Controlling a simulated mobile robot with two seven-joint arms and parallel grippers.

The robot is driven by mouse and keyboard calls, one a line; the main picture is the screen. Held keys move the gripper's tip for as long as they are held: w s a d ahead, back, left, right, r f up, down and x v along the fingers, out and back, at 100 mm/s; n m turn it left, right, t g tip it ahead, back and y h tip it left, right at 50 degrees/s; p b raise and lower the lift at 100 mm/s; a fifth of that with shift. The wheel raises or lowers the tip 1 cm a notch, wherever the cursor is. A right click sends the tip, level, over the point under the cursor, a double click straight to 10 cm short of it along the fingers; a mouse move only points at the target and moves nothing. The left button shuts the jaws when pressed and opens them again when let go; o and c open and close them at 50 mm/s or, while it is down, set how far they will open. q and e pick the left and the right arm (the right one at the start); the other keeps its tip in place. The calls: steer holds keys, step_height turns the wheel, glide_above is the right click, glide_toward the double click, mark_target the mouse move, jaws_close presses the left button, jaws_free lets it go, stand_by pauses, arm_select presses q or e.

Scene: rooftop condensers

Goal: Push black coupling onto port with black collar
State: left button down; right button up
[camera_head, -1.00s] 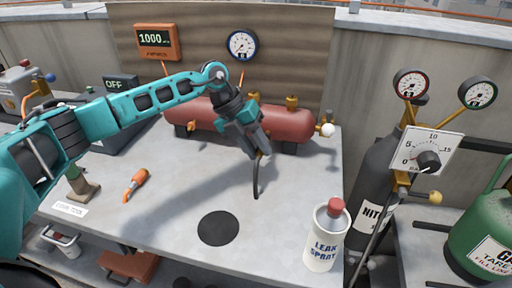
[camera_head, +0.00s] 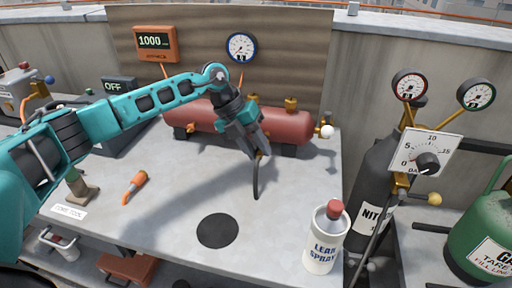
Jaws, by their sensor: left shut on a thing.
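My left gripper (camera_head: 258,148) is in front of the red horizontal tank (camera_head: 285,124), at its middle. It is shut on the end of a black hose (camera_head: 256,182), which hangs down toward the bench top. The black coupling itself is hidden between the fingers. Brass ports stand on the tank: one at top right (camera_head: 290,103), one partly behind my gripper (camera_head: 253,99), and one low at the left (camera_head: 191,128). A brass valve (camera_head: 318,129) with a white knob is at the right end. I cannot make out a black collar on any port. My right gripper is out of view.
A leak spray can (camera_head: 325,240) stands at the bench's front right. An orange-handled tool (camera_head: 135,186) lies at left. A black disc (camera_head: 217,230) marks the front middle. A dark gas cylinder (camera_head: 372,190) with gauges stands right of the bench. The bench middle is mostly clear.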

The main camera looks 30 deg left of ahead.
arm_select(q)
steer(key=shift+w+a, duration=0.1)
steer(key=shift+w, duration=0.25)
stand_by(0.3)
steer(key=c, duration=0.8)
jaws_free()
steer(key=shift+o, duration=0.2)
steer(key=shift+s, duration=0.1)
steer(key=shift+s+d+r+p, duration=0.1)
steer(key=shift+s+d+p, duration=0.05)
steer(key=shift+s+p, duration=0.4)
steer(key=shift+s+d+p, duration=0.15)
steer(key=shift+s+p, duration=0.2)
steer(key=shift+s, duration=0.35)
steer(key=shift+s+d+p, duration=0.2)
steer(key=shift+s+p, duration=0.15)
steer(key=shift+s, duration=0.4)
steer(key=shift+s+d+p, duration=0.25)
steer(key=shift+s+p, duration=0.15)
steer(key=shift+s, duration=0.4)
steer(key=shift+s+d+p, duration=0.2)
steer(key=shift+s+p, duration=0.15)
steer(key=shift+s, duration=0.4)
